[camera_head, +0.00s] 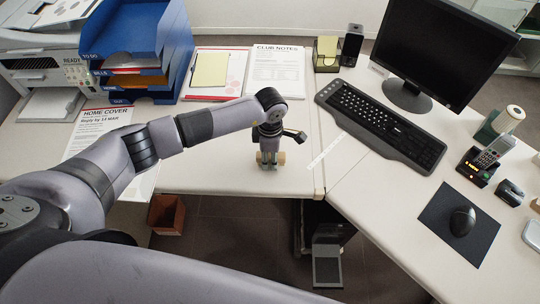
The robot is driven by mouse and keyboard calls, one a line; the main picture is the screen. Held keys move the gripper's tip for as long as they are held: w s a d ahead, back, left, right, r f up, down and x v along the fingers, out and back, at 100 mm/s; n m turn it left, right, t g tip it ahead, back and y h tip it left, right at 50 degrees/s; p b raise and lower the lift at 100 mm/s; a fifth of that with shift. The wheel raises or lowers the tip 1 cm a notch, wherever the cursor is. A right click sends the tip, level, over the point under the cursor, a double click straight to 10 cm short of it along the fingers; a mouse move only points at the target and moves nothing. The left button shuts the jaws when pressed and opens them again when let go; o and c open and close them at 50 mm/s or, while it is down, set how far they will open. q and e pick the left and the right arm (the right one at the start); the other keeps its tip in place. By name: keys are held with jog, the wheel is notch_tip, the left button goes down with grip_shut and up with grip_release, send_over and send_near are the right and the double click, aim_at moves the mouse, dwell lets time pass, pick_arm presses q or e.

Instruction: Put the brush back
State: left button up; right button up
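My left gripper (269,163) points down at the front edge of the left desk, near where the two desks meet. A small light-wood piece (281,158) shows on both sides of its fingertips. It may be part of the brush, but most of it is hidden by the gripper. I cannot tell whether the fingers are closed on it or only around it. No other brush can be made out. My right gripper is not in view.
Blue stacked trays (136,45) and a printer (45,75) stand at the left. Papers (277,72) lie behind the gripper. A keyboard (380,122), monitor (445,45) and mouse (462,221) are on the right desk. A brown bin (166,214) stands on the floor.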

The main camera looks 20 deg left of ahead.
aim_at(270, 155)
pick_arm(q)
jog(key=shift+o, duration=0.7)
jog(key=shift+r, duration=0.1)
jog(key=shift+r, duration=0.2)
notch_tip(270, 155, up, 12)
jog(key=b, duration=0.1)
jog(key=shift+f+b, duration=0.15)
jog(key=shift+b, duration=0.25)
